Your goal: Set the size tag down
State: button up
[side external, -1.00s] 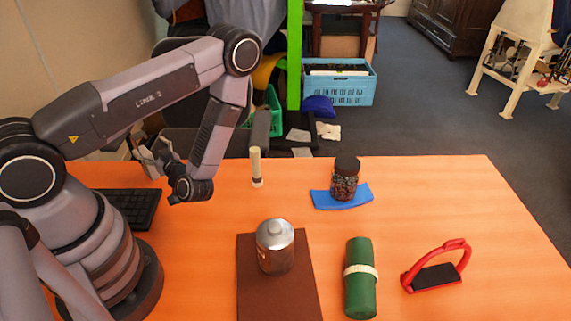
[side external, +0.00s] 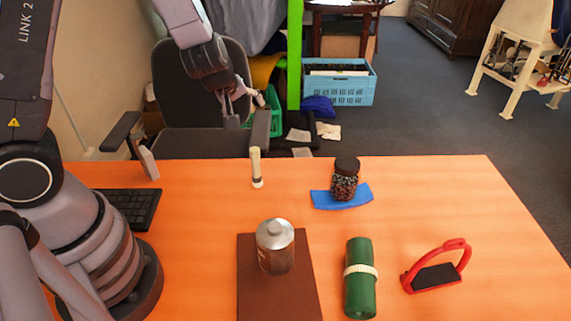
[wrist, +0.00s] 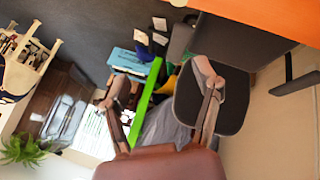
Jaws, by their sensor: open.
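A small greyish-beige plate with a brown edge, which looks like the size tag (side external: 149,163), stands upright and slightly tilted on the far left of the orange table, just behind the keyboard. Any writing on it is too small to read. My gripper (side external: 239,107) is high up beyond the table's far edge, well apart from the plate. In the wrist view my gripper (wrist: 163,78) has its two fingers spread with nothing between them.
The keyboard (side external: 132,207) lies at the left. A cream-handled tool (side external: 256,168) stands near the far edge. A jar (side external: 345,180) on blue cloth, a tin (side external: 275,247) on brown leather, a green roll (side external: 360,293) and a red stirrup (side external: 462,258) occupy the table. The far right is clear.

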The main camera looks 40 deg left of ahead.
jog(key=s+d+r+m+t+h, duration=0.1)
jog(key=s+d+r+m+h, duration=0.25)
jog(key=r, duration=0.65)
jog(key=s+a+r+m+g, duration=0.1)
jog(key=s+r+m, duration=0.3)
jog(key=s, duration=0.6)
jog(key=s+a+r+m+g, duration=0.1)
jog(key=s+r+m, duration=0.3)
jog(key=s, duration=0.6)
jog(key=shift+a+r+m, duration=0.4)
jog(key=shift+a+m, duration=0.05)
jog(key=shift+m, duration=0.6)
jog(key=shift+y, duration=0.25)
